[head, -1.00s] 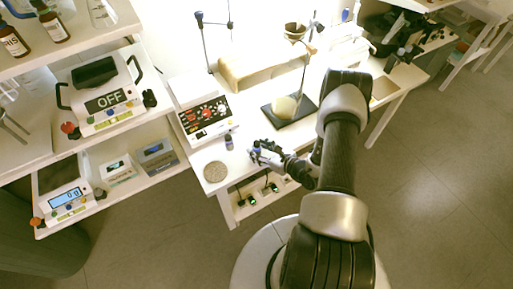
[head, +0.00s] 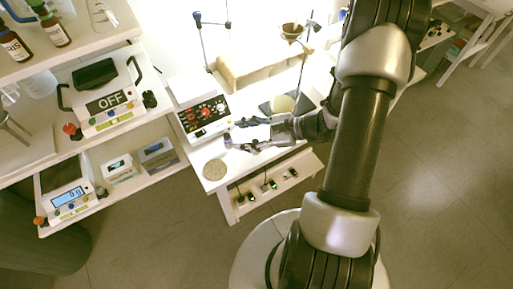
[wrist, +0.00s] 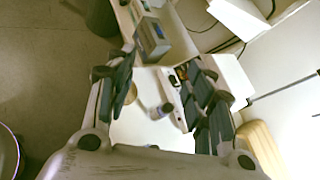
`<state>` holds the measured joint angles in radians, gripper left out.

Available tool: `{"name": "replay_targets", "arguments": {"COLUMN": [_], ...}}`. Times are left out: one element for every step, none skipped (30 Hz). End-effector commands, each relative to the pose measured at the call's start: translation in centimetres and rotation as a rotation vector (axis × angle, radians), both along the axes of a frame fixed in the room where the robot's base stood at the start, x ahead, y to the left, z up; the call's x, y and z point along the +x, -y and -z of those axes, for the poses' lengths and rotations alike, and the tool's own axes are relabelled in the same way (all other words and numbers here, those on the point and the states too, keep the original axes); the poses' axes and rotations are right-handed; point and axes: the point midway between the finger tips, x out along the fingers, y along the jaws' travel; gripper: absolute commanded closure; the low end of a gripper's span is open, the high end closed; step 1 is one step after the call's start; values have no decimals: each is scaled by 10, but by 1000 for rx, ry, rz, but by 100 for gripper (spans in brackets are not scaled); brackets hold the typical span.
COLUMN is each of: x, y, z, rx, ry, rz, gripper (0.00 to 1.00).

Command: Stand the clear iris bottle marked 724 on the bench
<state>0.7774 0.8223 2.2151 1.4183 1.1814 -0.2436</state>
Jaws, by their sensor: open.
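My gripper (head: 235,133) is open above the front part of the bench (head: 207,153), beside the control box. In the wrist view its two fingers (wrist: 162,72) are spread wide. A small pale bottle with a dark cap (wrist: 160,109) shows between and beyond the fingers, on the bench and apart from them. Its label is too small to read, so I cannot tell whether it is the 724 bottle. In the head view my fingers mostly hide that spot. Brown bottles, one with a label reading IRIS (head: 14,46), stand on the upper left shelf.
A control box with red knobs (head: 203,115) stands close left of my gripper. A round cork mat (head: 214,169) lies near the bench's front edge. A stand (head: 281,104) is behind my gripper. Scales (head: 68,196) and small boxes (head: 157,152) fill the left shelves.

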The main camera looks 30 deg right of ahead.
Motion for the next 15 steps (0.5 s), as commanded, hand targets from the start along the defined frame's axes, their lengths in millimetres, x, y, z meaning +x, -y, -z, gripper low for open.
{"name": "replay_targets", "arguments": {"x": [-4, -9, -17, -23, -31, -41, -49, -58, -69, -78, -87, -98, -107, -115, -125], "y": [-20, -30, -44, -54, -63, -73, -80, -87, -94, -98, -102, -106, -107, -109, -109], "z": [-26, -38, -53, -64, -74, -86, -94, -102, -112, -119, -126, -134, -139, -145, -152], "rx": [-65, -102, -152, -193, -234, -292, -335, -380, -444, -494, -543, -612, -666, -719, -793], "ry": [35, 50, 69, 85, 100, 120, 135, 151, 174, 190, 207, 232, 249, 267, 295], "rz": [-114, -181, -267, -332, -396, -477, -538, -598, -674, -730, -783, -853, -903, -950, -1012], "gripper": [51, 51, 51, 51, 51, 51, 51, 51, 51, 51, 51, 51, 51, 51, 51]}}
